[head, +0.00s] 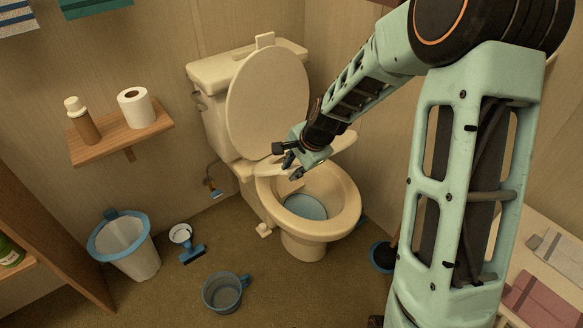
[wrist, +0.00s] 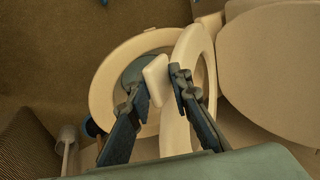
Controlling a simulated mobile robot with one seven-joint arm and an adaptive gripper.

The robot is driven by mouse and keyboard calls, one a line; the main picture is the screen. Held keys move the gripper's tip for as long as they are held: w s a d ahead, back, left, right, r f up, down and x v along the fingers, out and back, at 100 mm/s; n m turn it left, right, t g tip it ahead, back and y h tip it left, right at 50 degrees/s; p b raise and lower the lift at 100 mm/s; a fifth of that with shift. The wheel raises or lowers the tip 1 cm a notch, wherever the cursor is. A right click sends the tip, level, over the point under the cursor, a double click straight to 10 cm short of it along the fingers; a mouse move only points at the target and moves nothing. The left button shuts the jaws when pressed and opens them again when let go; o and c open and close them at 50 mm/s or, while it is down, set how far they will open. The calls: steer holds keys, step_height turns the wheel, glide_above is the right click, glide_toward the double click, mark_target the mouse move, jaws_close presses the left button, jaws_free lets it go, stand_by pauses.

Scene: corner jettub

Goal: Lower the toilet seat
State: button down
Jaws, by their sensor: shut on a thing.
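The cream toilet (head: 310,205) stands against the back wall in the head view, its lid (head: 268,105) upright against the tank. The toilet seat (head: 340,148) is a pale ring tilted partway between lid and bowl; my gripper hides part of it. In the wrist view, the seat (wrist: 207,58) appears nearly edge-on beside the bowl rim (wrist: 103,82). My gripper (head: 292,167) is over the back part of the bowl. In the wrist view, its fingers (wrist: 160,84) are shut on a pale flat piece (wrist: 157,78), which appears to be a tab of the seat.
A wooden shelf (head: 120,135) with a paper roll and bottle is on the left wall. A bin (head: 125,245), a blue brush (head: 190,252) and a grey-blue mug-like pot (head: 224,292) stand on the floor. A dark blue-rimmed container (head: 382,257) is right of the toilet.

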steer(key=shift+s+f, duration=0.2)
steer(key=c, duration=2.1)
jaws_free()
steer(key=shift+o, duration=0.3)
steer(key=shift+w, duration=0.1)
steer(key=shift+r, duration=0.15)
steer(key=v, duration=1.2)
